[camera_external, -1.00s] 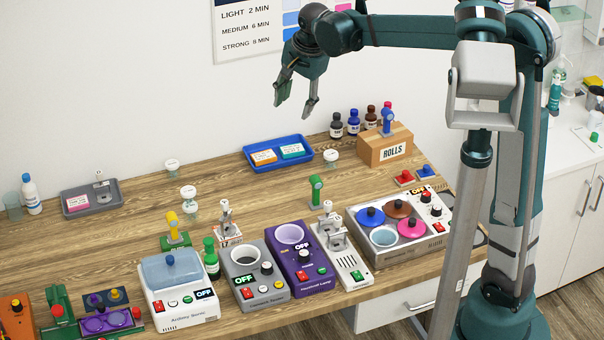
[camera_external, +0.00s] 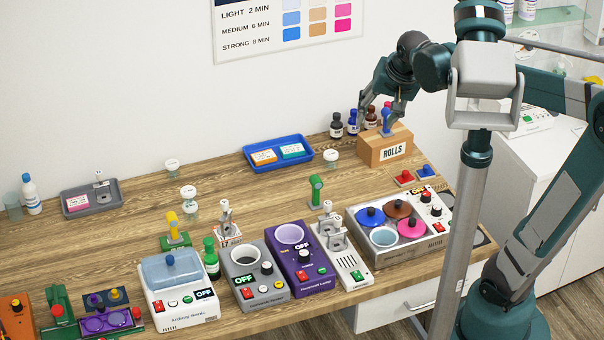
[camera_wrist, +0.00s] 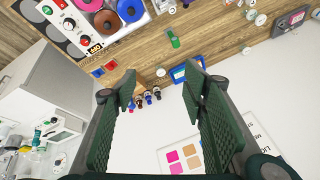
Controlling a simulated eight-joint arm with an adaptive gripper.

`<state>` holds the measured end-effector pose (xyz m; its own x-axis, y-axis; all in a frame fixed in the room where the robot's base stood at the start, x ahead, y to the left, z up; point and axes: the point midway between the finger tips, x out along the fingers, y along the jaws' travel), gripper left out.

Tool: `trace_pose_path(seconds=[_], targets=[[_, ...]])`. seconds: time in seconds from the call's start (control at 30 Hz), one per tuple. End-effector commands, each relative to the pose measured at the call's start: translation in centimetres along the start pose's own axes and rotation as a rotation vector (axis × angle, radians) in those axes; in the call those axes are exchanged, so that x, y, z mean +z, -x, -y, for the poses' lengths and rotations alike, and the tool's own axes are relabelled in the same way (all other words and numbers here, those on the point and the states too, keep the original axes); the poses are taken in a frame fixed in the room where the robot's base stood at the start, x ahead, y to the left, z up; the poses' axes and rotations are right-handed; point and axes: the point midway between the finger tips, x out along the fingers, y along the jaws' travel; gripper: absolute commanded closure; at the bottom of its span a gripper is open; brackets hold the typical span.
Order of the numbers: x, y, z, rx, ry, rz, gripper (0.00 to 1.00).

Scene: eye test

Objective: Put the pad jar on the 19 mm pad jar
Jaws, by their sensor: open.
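Small clear jars with white lids stand on the wooden bench; their size labels are too small to read, so I cannot tell which is the 19 mm pad jar. One jar (camera_external: 331,156) is right of the blue tray. Another jar (camera_external: 172,165) is left of that tray, also in the wrist view (camera_wrist: 247,50). A third jar (camera_external: 188,191) is nearer the front, with more clear glass just below it; stacked or separate, I cannot tell. My gripper (camera_external: 383,105) is open and appears empty, high at the back right near the cardboard box, apart from the jars.
A blue tray (camera_external: 250,164) holds two small boxes. A grey tray (camera_external: 75,210) lies left. Several devices line the front edge.

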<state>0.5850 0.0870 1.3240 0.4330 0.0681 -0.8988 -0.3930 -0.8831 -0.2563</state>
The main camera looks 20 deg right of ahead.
Motion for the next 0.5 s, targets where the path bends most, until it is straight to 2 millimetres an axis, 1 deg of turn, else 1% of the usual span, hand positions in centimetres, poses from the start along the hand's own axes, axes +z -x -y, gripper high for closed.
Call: trace_pose_path(seconds=[0.03,0.3,0.5], targets=[[0.6,0.3,-1.2,-0.001,0.022,-0.01,0.57],[3.5,1.3,-6.1,-0.006,0.172,-0.066,0.57],[5.9,1.5,-9.6,-0.001,0.283,-0.108,0.57]])
